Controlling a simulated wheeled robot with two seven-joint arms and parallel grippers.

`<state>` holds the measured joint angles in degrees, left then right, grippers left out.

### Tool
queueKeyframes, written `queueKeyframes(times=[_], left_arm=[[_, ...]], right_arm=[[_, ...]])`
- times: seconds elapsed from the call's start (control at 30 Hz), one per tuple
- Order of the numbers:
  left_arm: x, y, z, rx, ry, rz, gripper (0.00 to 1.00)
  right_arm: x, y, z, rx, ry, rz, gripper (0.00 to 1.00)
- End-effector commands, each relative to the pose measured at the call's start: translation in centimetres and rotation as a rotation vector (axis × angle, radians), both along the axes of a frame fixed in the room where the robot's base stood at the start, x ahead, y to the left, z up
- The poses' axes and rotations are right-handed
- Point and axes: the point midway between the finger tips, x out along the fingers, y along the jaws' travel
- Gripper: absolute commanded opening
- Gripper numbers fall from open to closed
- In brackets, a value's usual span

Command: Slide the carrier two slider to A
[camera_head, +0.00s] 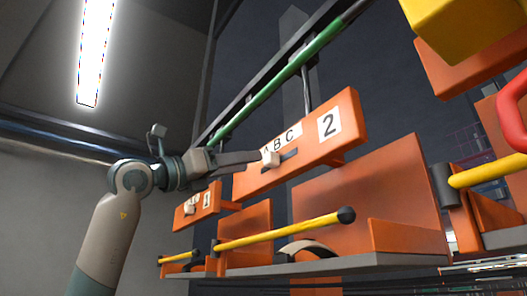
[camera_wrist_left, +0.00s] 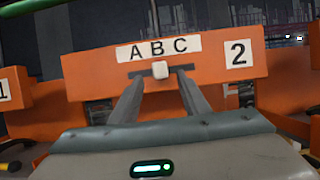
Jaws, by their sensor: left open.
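The carrier two panel (camera_head: 318,148) is orange with a "2" label and an A B C strip. It fills the middle of the left wrist view (camera_wrist_left: 90,73). Its slider (camera_head: 271,158) is a small pale knob in a dark slot under the letters. In the left wrist view the knob (camera_wrist_left: 160,69) sits below B, near the slot's middle. My left gripper (camera_head: 255,157) is open at the panel's face. In the left wrist view its fingers (camera_wrist_left: 158,82) lie either side of the knob, with gaps visible. Whether either touches it cannot be told. My right gripper is not in view.
A carrier marked 1 (camera_head: 197,205) hangs to the left, with its own pale slider. Yellow bars with black ends (camera_head: 285,232) stick out below. A green rail (camera_head: 280,82) runs above. A yellow block (camera_head: 455,25) is at upper right.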

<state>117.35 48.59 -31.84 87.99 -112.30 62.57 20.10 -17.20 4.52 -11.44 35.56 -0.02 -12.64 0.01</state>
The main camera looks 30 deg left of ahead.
Motion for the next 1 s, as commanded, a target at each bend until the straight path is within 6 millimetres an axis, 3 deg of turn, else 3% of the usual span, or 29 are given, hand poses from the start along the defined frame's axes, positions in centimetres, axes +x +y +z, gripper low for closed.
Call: queueKeyframes(times=[0.2,0.4,0.83,1.0], left_arm=[[3.3,-1.4,1.7,0.000,0.003,0.000,0.42],[5.0,-2.1,2.4,0.000,0.001,0.001,0.42],[5.6,-2.3,2.4,0.000,0.000,0.001,0.42],[5.5,-2.3,2.4,0.000,0.000,0.001,0.02]], right_arm=[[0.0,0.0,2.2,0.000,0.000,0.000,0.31],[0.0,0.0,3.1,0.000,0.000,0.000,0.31],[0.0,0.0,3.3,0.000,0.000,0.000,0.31],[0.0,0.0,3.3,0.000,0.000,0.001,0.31]])
